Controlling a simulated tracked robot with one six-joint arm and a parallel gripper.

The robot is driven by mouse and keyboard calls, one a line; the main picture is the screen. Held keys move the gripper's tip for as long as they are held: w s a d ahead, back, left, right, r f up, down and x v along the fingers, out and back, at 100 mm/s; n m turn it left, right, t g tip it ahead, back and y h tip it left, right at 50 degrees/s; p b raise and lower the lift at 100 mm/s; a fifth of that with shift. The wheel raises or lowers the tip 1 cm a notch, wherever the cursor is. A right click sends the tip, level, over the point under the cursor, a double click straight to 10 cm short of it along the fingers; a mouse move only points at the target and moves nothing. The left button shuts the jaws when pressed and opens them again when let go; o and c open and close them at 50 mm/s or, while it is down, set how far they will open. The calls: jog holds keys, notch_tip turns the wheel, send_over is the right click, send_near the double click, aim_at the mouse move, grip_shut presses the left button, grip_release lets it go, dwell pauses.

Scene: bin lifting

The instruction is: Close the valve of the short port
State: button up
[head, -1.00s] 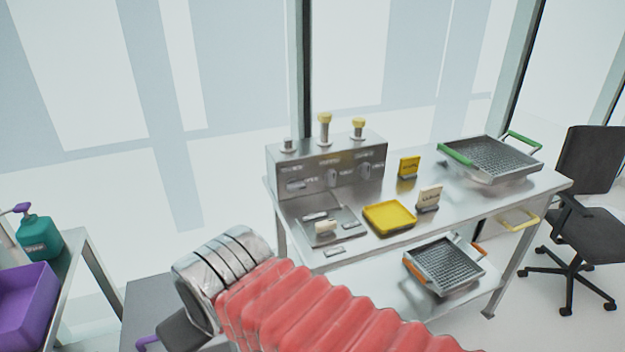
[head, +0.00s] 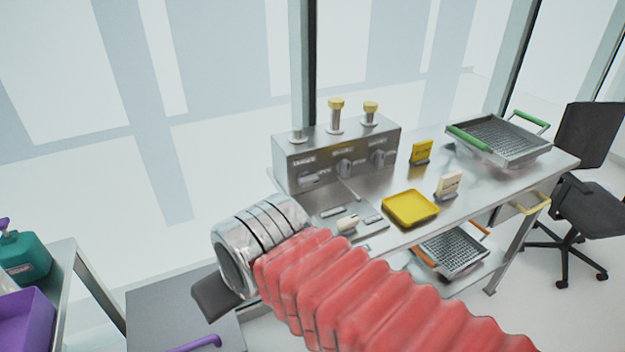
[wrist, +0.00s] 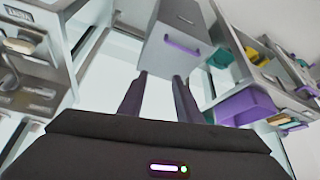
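A metal valve box (head: 340,150) stands at the back left of the metal table in the head view. Three ports of different heights rise from its top. The left port (head: 298,135) is the lowest and has no yellow cap; the middle one (head: 336,115) is tallest, and the right one (head: 370,113) is between; both are yellow-capped. The left knob (head: 309,178) looks turned sideways, while the middle knob (head: 345,168) and right knob (head: 378,158) look upright. The small labels are unreadable. My gripper (wrist: 160,75) is open and empty in the wrist view, away from the box.
A yellow tray (head: 410,222), small signs (head: 448,185) and a green-handled basket (head: 500,153) stand on the table. A basket with orange handles (head: 452,250) is on the lower shelf. A grey cabinet (wrist: 175,50) with a purple handle is ahead in the wrist view. A chair (head: 590,190) stands right.

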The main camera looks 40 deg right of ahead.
jog(key=shift+o, duration=0.4)
jog(key=shift+o, duration=0.7)
jog(key=shift+w+d, duration=0.1)
jog(key=o, duration=0.7)
jog(key=w+d+m+t+h, duration=0.1)
jog(key=w+d+m+h, duration=0.1)
jog(key=w+d, duration=0.4)
jog(key=d+r+h, duration=0.1)
jog(key=d, duration=0.4)
jog(key=shift+w+d+t, duration=0.25)
jog(key=shift+w+t, duration=0.15)
jog(key=w+d+m+t+h, duration=0.25)
jog(key=w+d, duration=0.25)
jog(key=d, duration=0.9)
jog(key=n+t+y, duration=0.1)
jog(key=t+y, duration=0.1)
jog(key=t, duration=0.1)
send_near(310, 179)
jog(key=v, duration=0.5)
jog(key=shift+w, duration=0.1)
jog(key=shift+x, duration=6.9)
